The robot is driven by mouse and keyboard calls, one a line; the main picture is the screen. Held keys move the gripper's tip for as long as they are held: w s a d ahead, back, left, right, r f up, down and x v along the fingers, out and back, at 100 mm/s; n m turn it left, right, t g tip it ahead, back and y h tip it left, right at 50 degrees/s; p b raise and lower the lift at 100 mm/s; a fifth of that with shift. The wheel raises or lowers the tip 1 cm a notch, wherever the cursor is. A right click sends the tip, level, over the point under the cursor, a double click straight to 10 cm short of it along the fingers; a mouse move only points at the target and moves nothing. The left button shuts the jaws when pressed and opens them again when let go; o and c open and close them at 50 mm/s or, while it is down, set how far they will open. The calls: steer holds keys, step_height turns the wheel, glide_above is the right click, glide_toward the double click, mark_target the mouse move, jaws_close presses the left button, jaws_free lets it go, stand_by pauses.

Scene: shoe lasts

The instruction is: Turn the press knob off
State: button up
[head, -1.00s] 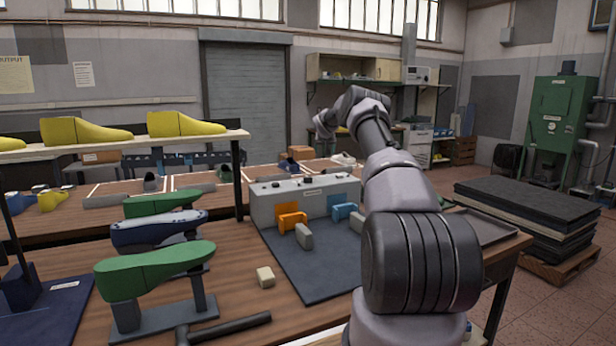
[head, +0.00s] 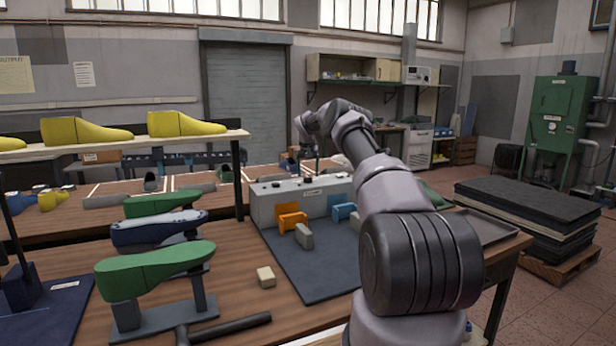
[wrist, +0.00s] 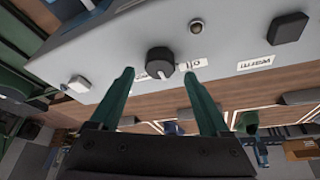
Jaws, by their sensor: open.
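The grey press control box (head: 262,208) stands at the back of the dark mat on the bench. Its round black knob (wrist: 159,62) has a white pointer line and sits beside a small white label in the wrist view. My gripper (wrist: 157,74) is open, with its two green fingers on either side of the knob in that picture. I cannot tell whether they touch it. In the head view my gripper (head: 311,163) points down above the box's top.
A black square button (wrist: 289,28), a small round lamp (wrist: 196,26) and a pale switch (wrist: 78,84) share the panel. Orange (head: 291,219) and blue (head: 342,211) blocks stand before the box. Green shoe lasts (head: 155,270) stand on the left.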

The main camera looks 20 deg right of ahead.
steer(key=shift+x, duration=1)
jaws_close()
steer(key=shift+n, duration=0.3)
steer(key=n+y, duration=0.1)
steer(key=n, duration=0.3)
steer(key=shift+d+t+y, duration=0.1)
steer(key=shift+t+y, duration=0.2)
steer(key=shift+y, duration=0.1)
steer(key=n+y, duration=0.1)
steer(key=n, duration=0.2)
steer(key=shift+n+y, duration=0.3)
steer(key=shift+n, duration=0.5)
